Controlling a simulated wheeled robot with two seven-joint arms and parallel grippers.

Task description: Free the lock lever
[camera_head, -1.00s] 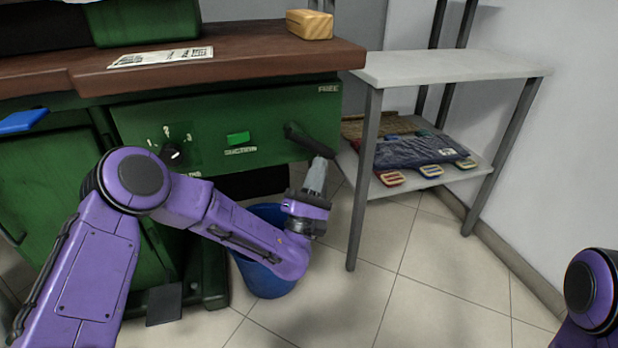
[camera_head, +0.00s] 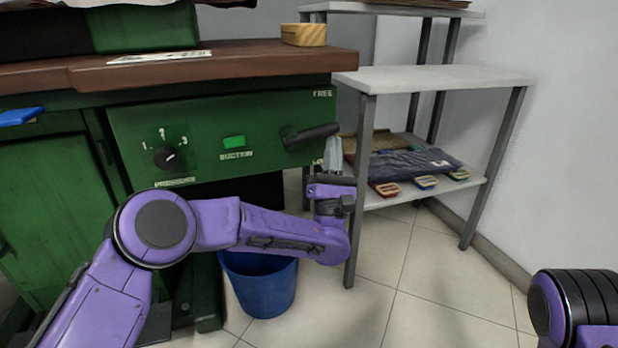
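The lock lever (camera_head: 312,135) is a black handle on the right end of the green machine panel (camera_head: 215,125). It points to the right and slightly up, between a "FREE" label above and a partly hidden label starting "LO" below. My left gripper (camera_head: 334,142) is just right of and below the lever's tip, fingers pointing up. The fingers look close together, but their gap cannot be made out. Whether they touch the lever cannot be told. Of my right arm only a purple link shows at the lower right; its gripper is out of view.
A grey shelf rack (camera_head: 430,78) stands right of the machine, close to my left gripper, with folded dark cloth (camera_head: 410,163) and several brushes on its lower shelf. A blue bucket (camera_head: 262,285) stands below the panel. Open floor lies front right.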

